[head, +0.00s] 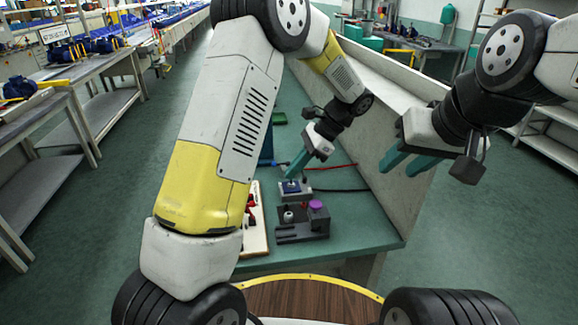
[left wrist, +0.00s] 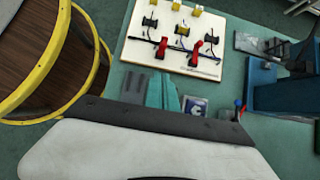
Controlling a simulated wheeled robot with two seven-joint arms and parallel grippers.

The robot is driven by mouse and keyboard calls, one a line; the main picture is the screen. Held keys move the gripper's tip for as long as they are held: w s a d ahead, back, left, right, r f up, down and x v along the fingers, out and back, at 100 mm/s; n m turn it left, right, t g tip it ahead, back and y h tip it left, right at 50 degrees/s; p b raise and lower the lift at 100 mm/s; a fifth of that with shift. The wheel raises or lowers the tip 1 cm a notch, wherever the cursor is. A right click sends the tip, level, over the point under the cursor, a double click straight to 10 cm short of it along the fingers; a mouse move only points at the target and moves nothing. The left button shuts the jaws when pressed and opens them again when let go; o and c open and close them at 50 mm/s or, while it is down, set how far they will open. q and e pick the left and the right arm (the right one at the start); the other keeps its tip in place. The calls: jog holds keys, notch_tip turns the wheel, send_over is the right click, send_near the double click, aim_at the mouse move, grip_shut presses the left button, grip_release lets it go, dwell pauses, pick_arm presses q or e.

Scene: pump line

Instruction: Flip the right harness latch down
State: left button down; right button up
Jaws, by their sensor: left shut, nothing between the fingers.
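The cream harness board (head: 258,240) is partly hidden behind my left arm in the head view. In the left wrist view the board (left wrist: 135,55) shows two red latches, one on the left (left wrist: 162,47) and one on the right (left wrist: 194,51), beside black connectors and cables. I cannot tell which is the task's right latch. My left gripper (head: 289,177) is shut and empty, to the right of the board, above a small grey and blue block. Its teal fingers (left wrist: 160,92) show off the board's edge in the left wrist view. My right gripper (head: 400,165) is open and empty, raised at the right.
The small blue-topped block (head: 292,188) lies under the left fingertips. A dark fixture with a purple knob (head: 317,206) stands in front of it. A blue machine (left wrist: 280,95) stands at the right in the left wrist view. A pale wall (head: 355,150) borders the green bench.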

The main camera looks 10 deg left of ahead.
pick_arm(q)
send_near(255, 204)
notch_tip(255, 204, down, 3)
jog(key=shift+s+a+f, duration=0.15)
jog(key=shift+a+f, duration=0.4)
jog(key=shift+a, duration=0.35)
jog(key=shift+s+a+f, duration=0.15)
jog(key=shift+a+f, duration=0.4)
jog(key=shift+a, duration=0.3)
